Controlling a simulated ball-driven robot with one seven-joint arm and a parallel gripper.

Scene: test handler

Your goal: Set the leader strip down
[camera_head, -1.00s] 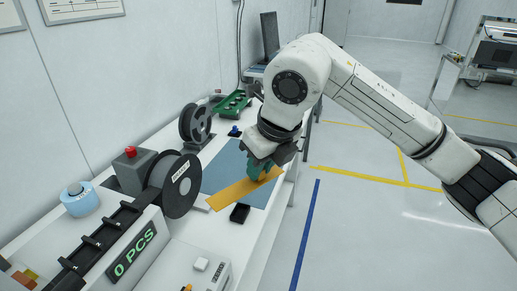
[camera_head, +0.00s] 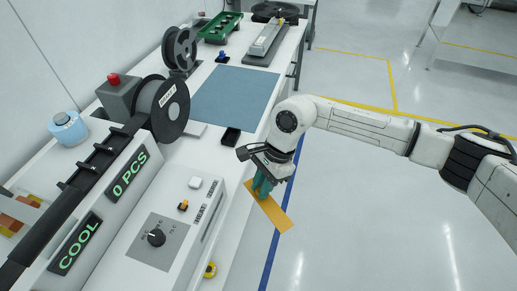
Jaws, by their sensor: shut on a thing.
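The leader strip (camera_head: 272,213) is a flat, narrow orange-yellow band. In the head view it hangs tilted beyond the front edge of the bench, with the floor behind it. My gripper (camera_head: 262,188) has teal fingers and is shut on the strip near its upper part. The fingers and the wrist above hide some of the strip. The strip looks clear of the bench top, though its exact height cannot be told.
A blue mat (camera_head: 236,97) lies bare on the white bench. A small black tray (camera_head: 231,137) sits at its near edge. A green bin (camera_head: 220,27) is farther back.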

